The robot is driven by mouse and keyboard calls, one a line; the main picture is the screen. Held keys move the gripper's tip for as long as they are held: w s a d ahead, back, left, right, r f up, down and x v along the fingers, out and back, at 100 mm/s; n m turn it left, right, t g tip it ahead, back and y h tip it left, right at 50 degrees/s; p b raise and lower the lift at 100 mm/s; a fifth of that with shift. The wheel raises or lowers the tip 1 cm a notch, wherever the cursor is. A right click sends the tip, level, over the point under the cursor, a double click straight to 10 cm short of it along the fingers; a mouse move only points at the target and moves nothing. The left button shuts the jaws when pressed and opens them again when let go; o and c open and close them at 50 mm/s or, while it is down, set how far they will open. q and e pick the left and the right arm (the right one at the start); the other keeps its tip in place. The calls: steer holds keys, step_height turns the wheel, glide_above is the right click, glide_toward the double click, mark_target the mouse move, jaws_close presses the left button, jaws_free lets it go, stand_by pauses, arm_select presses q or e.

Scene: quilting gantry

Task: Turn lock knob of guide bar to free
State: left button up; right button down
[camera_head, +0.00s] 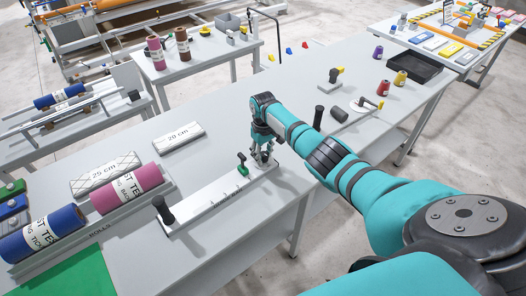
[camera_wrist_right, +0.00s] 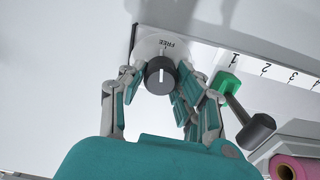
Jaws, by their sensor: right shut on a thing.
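The guide bar (camera_head: 205,208) is a long pale bar with a printed scale, lying on the grey table; its scale also shows in the right wrist view (camera_wrist_right: 249,66). At its far right end sits the lock knob (camera_wrist_right: 161,76), dark and round with a white line, on a white plate marked FREE (camera_wrist_right: 174,43). The line runs roughly up and down in that view, toward the FREE side. My right gripper (camera_head: 263,157) points down over that end, its fingers closed around the knob. In the head view the fingers hide the knob.
A green slider with a black-ended lever (camera_head: 242,166) stands on the bar close beside my fingers. A black upright handle (camera_head: 163,209) stands at the near end. Fabric rolls (camera_head: 120,188) lie at left.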

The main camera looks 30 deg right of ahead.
mark_target(263, 153)
steer(key=shift+m+p, duration=0.35)
steer(key=shift+m, duration=0.75)
steer(key=c, duration=0.9)
jaws_free()
steer(key=shift+c, duration=0.2)
step_height(263, 153, up, 12)
